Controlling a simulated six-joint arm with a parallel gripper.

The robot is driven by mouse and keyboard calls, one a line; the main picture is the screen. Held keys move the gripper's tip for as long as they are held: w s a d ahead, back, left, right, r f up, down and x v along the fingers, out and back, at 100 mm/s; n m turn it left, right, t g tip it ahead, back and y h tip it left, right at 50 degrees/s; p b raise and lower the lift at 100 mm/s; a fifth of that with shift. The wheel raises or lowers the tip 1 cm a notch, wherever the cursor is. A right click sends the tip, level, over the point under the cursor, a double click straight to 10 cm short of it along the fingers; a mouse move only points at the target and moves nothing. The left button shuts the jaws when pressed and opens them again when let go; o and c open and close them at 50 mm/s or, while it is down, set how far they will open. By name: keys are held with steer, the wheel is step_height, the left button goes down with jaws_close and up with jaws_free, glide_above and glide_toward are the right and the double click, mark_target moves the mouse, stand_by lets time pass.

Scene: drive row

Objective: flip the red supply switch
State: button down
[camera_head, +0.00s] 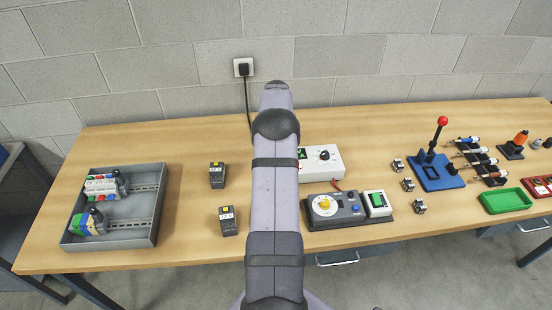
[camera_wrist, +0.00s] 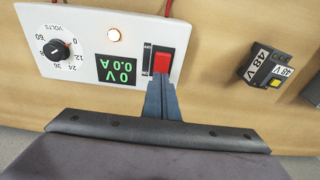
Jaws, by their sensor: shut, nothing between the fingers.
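The white supply box (camera_wrist: 30,14) is seen upside down in the wrist view. It carries a red rocker switch (camera_wrist: 162,61), a green display (camera_wrist: 117,69) reading 0 V and 0.0 A, a glowing lamp (camera_wrist: 114,34) and a black volts knob (camera_wrist: 56,50). My gripper (camera_wrist: 160,82) is shut and empty. Its fingertips are at the near edge of the red switch in the picture; I cannot tell whether they touch. In the head view the supply (camera_head: 322,163) shows to the right of my arm, which hides the switch and my gripper.
Two black blocks stand left of my arm (camera_head: 217,175) (camera_head: 228,221); one labelled 48 V shows in the wrist view (camera_wrist: 267,68). A grey tray (camera_head: 150,235) is far left, a blue lever stand (camera_head: 437,172) right.

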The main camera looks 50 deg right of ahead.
steer(key=shift+r+p, duration=1.75)
steer(key=shift+r, duration=1.1)
steer(key=w+a+r+n+b, duration=0.1)
steer(key=w+a+r+n, duration=0.1)
steer(key=a, duration=1.1)
steer(key=w+a+r+n, duration=0.2)
steer(key=a+r, duration=0.1)
steer(key=a, duration=1)
steer(key=s+a+n+y+b, duration=0.1)
steer(key=s+a, duration=0.2)
steer(key=a, duration=0.3)
steer(key=s+a+n, duration=0.1)
steer(key=s+a, duration=0.3)
steer(key=a, duration=0.2)
steer(key=s+a+f+n+g, duration=0.1)
steer(key=s+a+f+n, duration=0.15)
steer(key=s+a, duration=0.8)
step_height(320, 180, down, 20)
steer(key=s+d+b, duration=0.1)
steer(key=b, duration=2)
steer(key=shift+s+d, duration=0.25)
steer(key=shift+f+n, duration=0.15)
steer(key=shift+n, duration=0.1)
